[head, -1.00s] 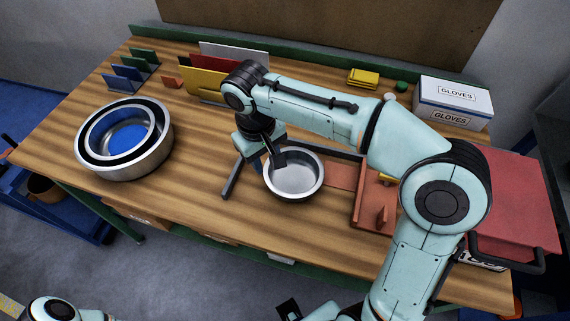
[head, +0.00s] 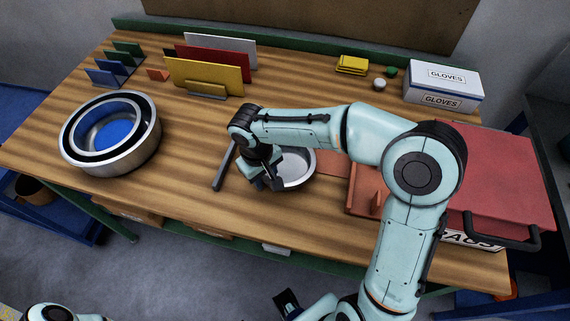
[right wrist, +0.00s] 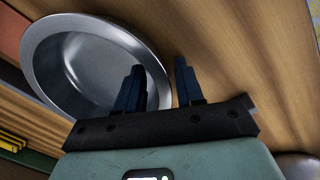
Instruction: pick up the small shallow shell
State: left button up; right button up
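The small shallow shell, a round silver metal dish (head: 298,170), sits on the wooden bench right of centre, partly hidden by my right arm. In the right wrist view the dish (right wrist: 85,65) shows its hollow inside and wide rim. My right gripper (head: 268,184) is low at its left side. In the right wrist view its two dark fingers (right wrist: 160,84) are apart; one overlaps the dish's inside and the other lies outside its rim. I cannot tell whether either touches. My left gripper cannot be made out in the head view.
Larger nested silver rings (head: 110,135) with a blue inside stand at left. A dark bar (head: 224,166) lies just left of the gripper. A red tray (head: 362,195) and red case (head: 490,180) are at right. Upright coloured plates (head: 205,75) and a gloves box (head: 443,86) stand behind.

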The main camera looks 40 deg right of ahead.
grip_shut()
pick_arm(q)
jog(key=w+r+p, duration=0.1)
jog(key=r, duration=0.1)
jog(key=w+r+p, duration=0.1)
jog(key=r+p, duration=0.1)
jog(key=shift+w+r+p, duration=0.15)
jog(key=shift+w+p, duration=0.05)
jog(key=shift+p, duration=0.1)
pick_arm(e)
notch_tip(320, 180, up, 20)
